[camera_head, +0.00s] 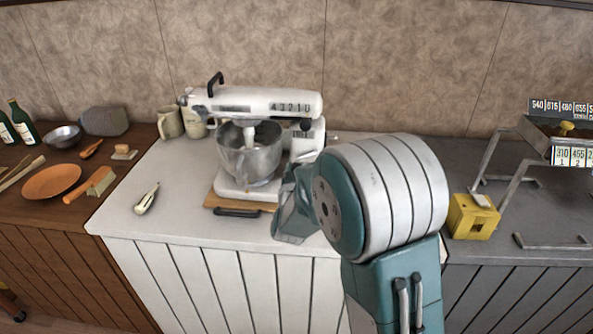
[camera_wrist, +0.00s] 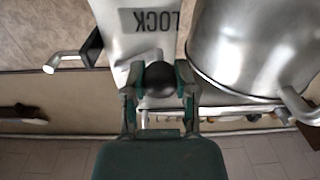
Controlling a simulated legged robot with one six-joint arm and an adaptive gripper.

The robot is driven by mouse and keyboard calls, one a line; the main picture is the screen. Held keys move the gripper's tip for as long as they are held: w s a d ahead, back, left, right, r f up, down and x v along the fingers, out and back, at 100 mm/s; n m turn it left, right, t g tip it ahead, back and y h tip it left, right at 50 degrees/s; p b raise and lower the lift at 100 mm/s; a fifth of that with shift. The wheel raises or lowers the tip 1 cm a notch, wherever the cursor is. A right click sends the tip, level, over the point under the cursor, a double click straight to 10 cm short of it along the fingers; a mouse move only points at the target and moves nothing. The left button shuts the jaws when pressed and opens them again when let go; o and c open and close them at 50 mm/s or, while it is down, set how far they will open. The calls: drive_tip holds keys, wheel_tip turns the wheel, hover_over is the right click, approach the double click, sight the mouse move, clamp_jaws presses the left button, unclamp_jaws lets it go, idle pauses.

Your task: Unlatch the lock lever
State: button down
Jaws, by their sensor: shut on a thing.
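The stand mixer (camera_head: 262,104) is white with a steel bowl (camera_head: 252,160) and stands on the white counter. In the wrist view its white body (camera_wrist: 118,45) carries a grey label reading LOCK (camera_wrist: 150,20), seen upside down. Just by that label is the round black knob of the lock lever (camera_wrist: 160,74). My gripper (camera_wrist: 160,88) has a finger on each side of this knob and is shut on it. In the head view my arm covers the lever and the fingertips. The steel bowl (camera_wrist: 238,45) is close to the right of my gripper in the wrist view.
The mixer stands on a wooden board (camera_head: 222,202) with a dark handle. A small whitish tool (camera_head: 147,198) lies left on the white counter (camera_head: 135,223). A yellow block (camera_head: 472,216) and a metal rack (camera_head: 507,170) stand on the grey counter at right.

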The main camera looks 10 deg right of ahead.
sight(298, 142)
drive_tip(key=m, duration=0.1)
drive_tip(key=r+m, duration=0.1)
drive_tip(key=m, duration=0.1)
drive_tip(key=shift+a+r, duration=0.25)
drive_tip(key=r+m, duration=0.1)
drive_tip(key=m, duration=0.2)
drive_tip(key=shift+r, duration=0.1)
drive_tip(key=shift+d+r+m, duration=0.2)
drive_tip(key=shift+r+m, duration=0.3)
drive_tip(key=shift+m, duration=0.75)
drive_tip(key=shift+d+r+m, duration=0.15)
drive_tip(key=shift+r+m, duration=0.3)
drive_tip(key=shift+m, duration=0.8)
drive_tip(key=shift+c, duration=2)
unclamp_jaws()
drive_tip(key=shift+s, duration=0.15)
drive_tip(key=v, duration=1.1)
drive_tip(key=shift+s+a+f, duration=0.15)
drive_tip(key=shift+s+a, duration=0.15)
